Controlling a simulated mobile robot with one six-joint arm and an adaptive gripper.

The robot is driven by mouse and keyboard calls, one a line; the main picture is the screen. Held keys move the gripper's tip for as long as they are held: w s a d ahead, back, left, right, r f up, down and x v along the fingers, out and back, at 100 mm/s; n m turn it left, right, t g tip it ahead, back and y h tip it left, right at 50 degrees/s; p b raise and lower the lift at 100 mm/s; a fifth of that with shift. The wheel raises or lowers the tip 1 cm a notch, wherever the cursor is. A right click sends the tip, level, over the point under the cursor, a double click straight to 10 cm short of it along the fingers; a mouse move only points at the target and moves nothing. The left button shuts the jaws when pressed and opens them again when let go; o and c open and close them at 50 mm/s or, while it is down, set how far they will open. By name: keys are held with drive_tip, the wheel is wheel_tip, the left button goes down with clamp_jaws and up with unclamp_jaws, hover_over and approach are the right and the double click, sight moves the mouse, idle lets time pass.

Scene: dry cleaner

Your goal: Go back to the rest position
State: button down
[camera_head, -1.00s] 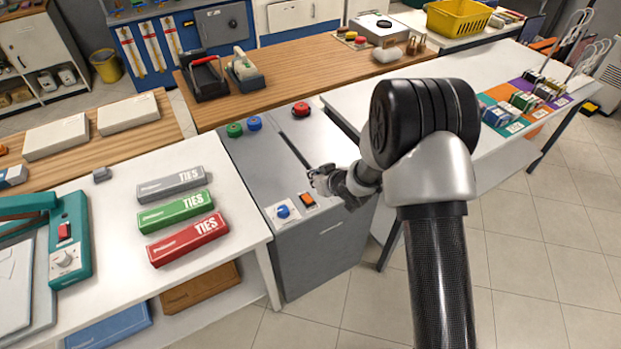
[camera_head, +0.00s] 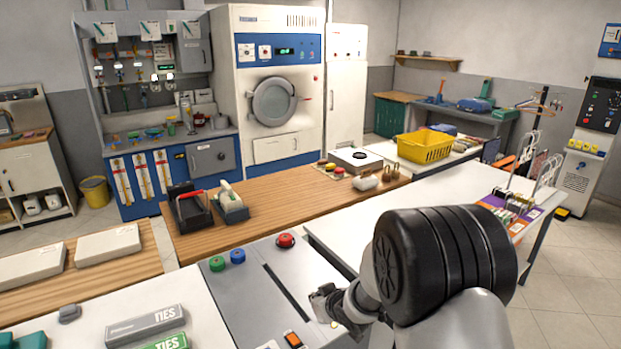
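My gripper (camera_head: 325,301) is at the lower middle of the view, over the right part of the grey control cabinet (camera_head: 240,290). It is small and partly turned away, so its fingers cannot be made out clearly. I see nothing held in it. My own arm fills the lower right and hides part of the white table.
The cabinet has green (camera_head: 217,263), blue (camera_head: 238,256) and red (camera_head: 285,240) knobs and a long slot. Tie boxes (camera_head: 145,325) lie on the left table. A wooden counter (camera_head: 290,200) stands behind. A yellow basket (camera_head: 425,146) sits farther back. Floor shows at right.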

drive_tip(key=s+d+r+m+h, duration=0.2)
drive_tip(key=s+d+r, duration=0.4)
drive_tip(key=s+r, duration=0.15)
drive_tip(key=s+d+r+m+h, duration=0.1)
drive_tip(key=s+d+r+h, duration=0.1)
drive_tip(key=s+d+r, duration=0.55)
drive_tip(key=s+r+m+g, duration=0.1)
drive_tip(key=s+r+g, duration=0.1)
drive_tip(key=s, duration=0.9)
drive_tip(key=s+r+m+g, duration=0.1)
drive_tip(key=s+r+g, duration=0.1)
drive_tip(key=s, duration=1)
drive_tip(key=shift+s+a+r+m+b, duration=0.2)
drive_tip(key=shift+a+r+m+b, duration=0.1)
drive_tip(key=shift+a+m, duration=0.15)
drive_tip(key=c, duration=2.3)
unclamp_jaws()
